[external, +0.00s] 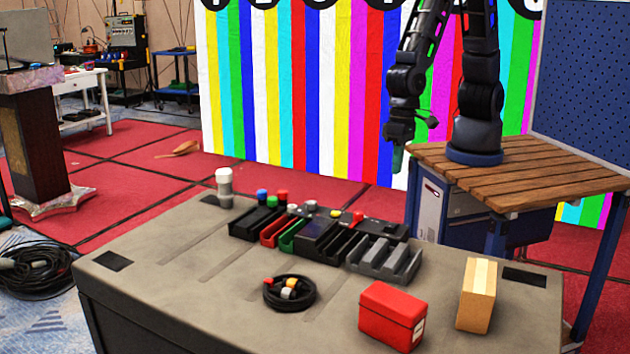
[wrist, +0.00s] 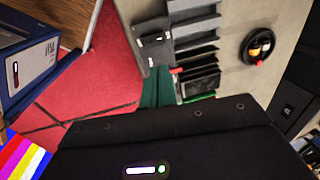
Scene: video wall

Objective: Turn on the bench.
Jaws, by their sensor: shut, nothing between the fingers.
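The grey bench (external: 200,260) fills the front of the external view. A row of dark modules and bins stands along its far middle, with a black box (external: 380,228) at the right end. A small red part (external: 357,218), perhaps a switch or lever, sits at that box; its position is too small to tell. My gripper (external: 397,160) hangs above and beyond the bench's far side, apart from it, with green fingers pointing down. In the wrist view its fingers (wrist: 157,88) are shut and empty, overlapping the view of the black box (wrist: 154,42). The red part (wrist: 176,70) shows beside them.
A red box (external: 391,316) and a tan box (external: 476,295) stand at the bench's right. A black round tray (external: 270,301) holds small coloured parts. Grey bins (external: 384,260) are in front of the black box. A wooden-topped table (external: 510,175) supports my arm. The bench's left is mostly clear.

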